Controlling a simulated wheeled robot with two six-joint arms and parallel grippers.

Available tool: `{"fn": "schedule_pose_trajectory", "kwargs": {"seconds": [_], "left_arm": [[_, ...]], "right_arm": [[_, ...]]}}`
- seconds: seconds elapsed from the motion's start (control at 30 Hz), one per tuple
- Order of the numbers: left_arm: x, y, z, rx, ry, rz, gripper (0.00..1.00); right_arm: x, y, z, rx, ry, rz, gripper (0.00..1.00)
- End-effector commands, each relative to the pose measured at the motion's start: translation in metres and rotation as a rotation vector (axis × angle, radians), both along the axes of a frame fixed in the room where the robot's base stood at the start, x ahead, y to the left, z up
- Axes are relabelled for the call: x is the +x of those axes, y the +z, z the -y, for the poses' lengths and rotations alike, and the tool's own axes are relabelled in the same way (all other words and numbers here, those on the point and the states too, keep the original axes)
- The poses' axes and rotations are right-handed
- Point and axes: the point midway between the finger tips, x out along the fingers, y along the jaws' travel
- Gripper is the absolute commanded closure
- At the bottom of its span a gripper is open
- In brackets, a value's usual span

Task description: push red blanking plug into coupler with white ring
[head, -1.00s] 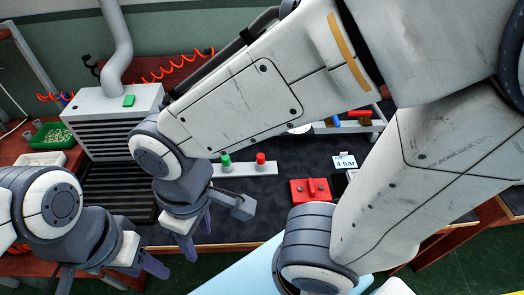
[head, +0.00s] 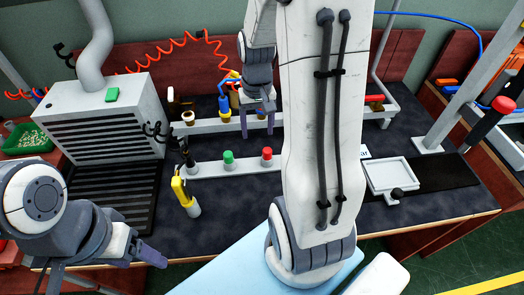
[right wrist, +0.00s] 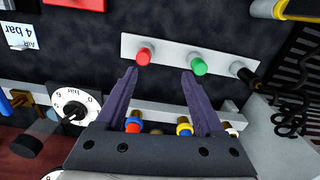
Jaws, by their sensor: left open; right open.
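The red blanking plug (head: 267,153) stands upright in a pale strip (head: 246,166), right of a green plug (head: 228,158). In the right wrist view the red plug (right wrist: 144,55) is at the top, beyond my left-hand fingertip. My right gripper (head: 257,124) is open and empty, fingers down near the back rail, apart from the plug. My left gripper (head: 150,255) is over the front left edge; nothing shows in it.
Yellow-and-blue (right wrist: 184,126) and red-and-blue (right wrist: 134,127) couplers share the rail. A dial gauge (right wrist: 75,105) is beside them. A yellow-handled tool (head: 183,192) stands left of the strip. A grey cabinet (head: 105,120) is at left; a pale tray (head: 390,174) is at right.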

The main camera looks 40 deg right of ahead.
Motion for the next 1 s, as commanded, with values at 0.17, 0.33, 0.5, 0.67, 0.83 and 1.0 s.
{"fn": "schedule_pose_trajectory", "kwargs": {"seconds": [0.17,0.33,0.5,0.67,0.83,1.0], "left_arm": [[0.000,-0.005,0.000,0.000,0.000,0.000,0.30],[0.000,-0.007,0.000,0.000,0.000,0.000,0.30],[0.000,-0.009,0.000,0.000,0.000,0.000,0.30],[0.000,-0.009,0.000,0.000,0.000,0.000,0.30],[0.000,-0.009,0.000,0.000,0.000,0.000,0.30],[0.000,-0.010,0.000,0.000,0.000,0.000,0.30]], "right_arm": [[-0.006,-0.017,0.033,-0.002,-0.091,-0.007,0.29],[-0.007,-0.043,0.035,-0.001,-0.095,-0.010,0.29],[-0.006,-0.062,0.035,-0.001,-0.094,-0.008,0.29],[-0.005,-0.074,0.035,-0.001,-0.094,-0.009,0.29],[-0.001,-0.101,0.035,0.000,-0.094,-0.011,0.29],[-0.001,-0.116,0.036,-0.002,-0.094,-0.007,0.29]]}}
